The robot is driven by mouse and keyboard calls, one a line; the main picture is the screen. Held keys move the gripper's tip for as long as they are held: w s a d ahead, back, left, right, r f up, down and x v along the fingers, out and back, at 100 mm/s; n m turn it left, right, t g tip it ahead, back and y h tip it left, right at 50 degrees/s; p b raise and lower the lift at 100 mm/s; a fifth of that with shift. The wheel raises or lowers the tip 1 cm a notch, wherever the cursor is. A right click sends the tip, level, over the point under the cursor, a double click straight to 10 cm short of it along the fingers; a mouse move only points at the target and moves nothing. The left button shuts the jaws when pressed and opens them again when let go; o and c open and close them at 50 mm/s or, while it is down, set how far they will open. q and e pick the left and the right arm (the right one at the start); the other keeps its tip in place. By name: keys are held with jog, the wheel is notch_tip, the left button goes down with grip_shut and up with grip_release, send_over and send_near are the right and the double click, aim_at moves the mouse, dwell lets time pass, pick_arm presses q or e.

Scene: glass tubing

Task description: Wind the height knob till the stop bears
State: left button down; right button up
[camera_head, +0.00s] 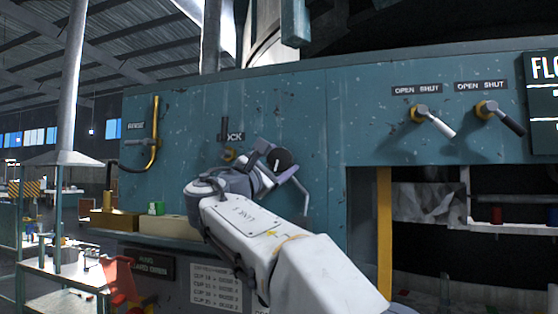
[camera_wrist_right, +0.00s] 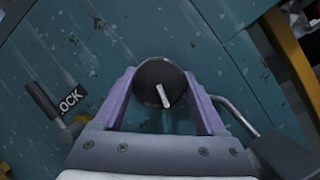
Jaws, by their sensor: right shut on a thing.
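The height knob is a round black knob (camera_wrist_right: 154,76) with a white mark on its face, set in front of the teal panel. In the right wrist view my right gripper (camera_wrist_right: 160,82) has its two purple fingers on either side of the knob, shut on it. The white mark points near straight down in that view, tilted a little. In the head view the knob (camera_head: 283,158) shows beyond my right gripper (camera_head: 274,163), partly covered by it. Any stop is not distinguishable. My left gripper is not in view.
A lock lever (camera_wrist_right: 45,103) stands left of the knob, beside its LOCK label. A bent grey rod (camera_wrist_right: 236,113) sits close to the right finger. Two open/shut levers, one white (camera_head: 437,122) and one black (camera_head: 505,121), are further right. A ledge (camera_head: 170,229) runs below.

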jog(key=shift+r, duration=0.15)
dwell(0.4)
jog(key=o, duration=1.3)
jog(key=shift+a, duration=0.1)
jog(key=shift+m, duration=0.3)
jog(key=shift+s+a+f+b, duration=0.15)
jog(key=shift+s+f+b, duration=0.15)
jog(key=shift+b+v, duration=2.25)
jog(key=shift+v, duration=2.6)
